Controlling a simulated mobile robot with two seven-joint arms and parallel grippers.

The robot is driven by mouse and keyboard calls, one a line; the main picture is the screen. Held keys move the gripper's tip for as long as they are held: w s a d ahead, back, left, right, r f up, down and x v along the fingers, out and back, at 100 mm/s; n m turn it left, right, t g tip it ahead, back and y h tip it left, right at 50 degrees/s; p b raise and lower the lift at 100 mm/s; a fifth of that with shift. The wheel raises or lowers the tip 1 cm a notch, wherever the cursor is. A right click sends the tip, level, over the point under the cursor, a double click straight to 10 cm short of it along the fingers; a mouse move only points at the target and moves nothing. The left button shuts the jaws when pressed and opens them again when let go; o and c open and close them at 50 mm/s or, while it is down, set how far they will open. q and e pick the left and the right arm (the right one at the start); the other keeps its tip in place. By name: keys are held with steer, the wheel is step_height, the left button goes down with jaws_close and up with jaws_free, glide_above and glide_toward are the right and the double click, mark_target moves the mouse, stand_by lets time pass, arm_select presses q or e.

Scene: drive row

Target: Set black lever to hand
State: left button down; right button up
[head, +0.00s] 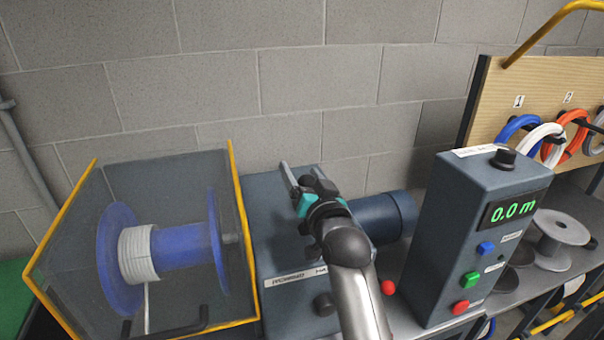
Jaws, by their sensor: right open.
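A blue-grey drive box (272,240) stands in the middle, beside the clear guard. Its front edge carries a white label that I cannot read fully and a second label starting "HA", cut off by my arm. A dark round knob (323,304) sits below the labels; it may be the black lever's end. The lever's shaft and exact setting cannot be made out. My right gripper (301,172) is over the back of the drive box, above and behind the knob, apart from it. It is open, with nothing seen between its fingers. My left gripper is not in view.
A yellow-edged clear guard (240,215) covers a blue spool (120,255) on the left. A control box (440,240) reading 0.0 m stands right. A motor (385,216) and red ball knob (388,287) lie between. Coils hang on a wooden board (500,100).

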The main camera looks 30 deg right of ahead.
steer(key=shift+s, duration=0.1)
steer(key=p+v, duration=0.4)
steer(key=v, duration=1.1)
stand_by(0.5)
